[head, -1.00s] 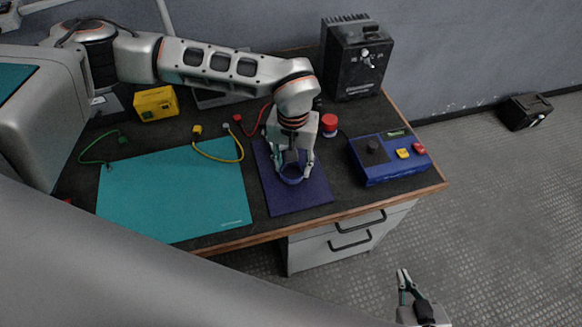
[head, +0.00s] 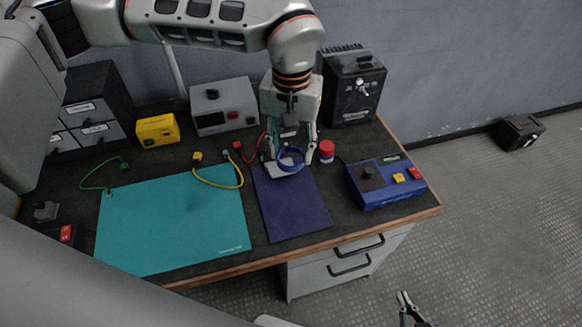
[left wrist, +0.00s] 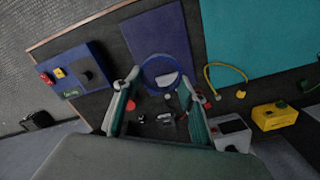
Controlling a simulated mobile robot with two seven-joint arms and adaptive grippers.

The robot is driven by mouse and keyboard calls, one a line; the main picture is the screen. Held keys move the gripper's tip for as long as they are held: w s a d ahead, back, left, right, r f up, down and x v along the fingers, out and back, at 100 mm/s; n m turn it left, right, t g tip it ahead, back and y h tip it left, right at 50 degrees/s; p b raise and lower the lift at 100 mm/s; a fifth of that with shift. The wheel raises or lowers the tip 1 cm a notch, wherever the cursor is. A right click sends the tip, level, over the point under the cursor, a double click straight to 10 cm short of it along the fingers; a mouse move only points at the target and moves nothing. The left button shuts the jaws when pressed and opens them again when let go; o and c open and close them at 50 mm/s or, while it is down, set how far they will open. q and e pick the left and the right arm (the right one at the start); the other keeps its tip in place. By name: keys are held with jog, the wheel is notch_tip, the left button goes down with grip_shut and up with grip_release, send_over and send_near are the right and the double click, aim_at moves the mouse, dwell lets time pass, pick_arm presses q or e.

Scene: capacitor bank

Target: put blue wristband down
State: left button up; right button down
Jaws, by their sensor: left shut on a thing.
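The blue wristband (head: 291,159) is a ring held between the fingertips of my left gripper (head: 291,161). It appears raised above the far end of the dark purple mat (head: 295,212). In the left wrist view the wristband (left wrist: 146,75) spans the space between the two fingertips (left wrist: 162,78), with the purple mat (left wrist: 155,35) beyond it. A small pale object (head: 278,170) shows under and through the ring; I cannot tell what it is. My right gripper (head: 409,305) is at the bottom edge, partly cut off, in front of the desk; its opening is unclear.
A teal mat (head: 170,220) lies left of the purple mat, with a yellow cable (head: 220,185) at its edge. A red-capped jar (head: 326,151) stands close right of the gripper. A blue control box (head: 385,190) is farther right. A grey instrument (head: 223,108) stands behind.

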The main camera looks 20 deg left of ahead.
pick_arm(q)
jog(key=shift+r, duration=2.1)
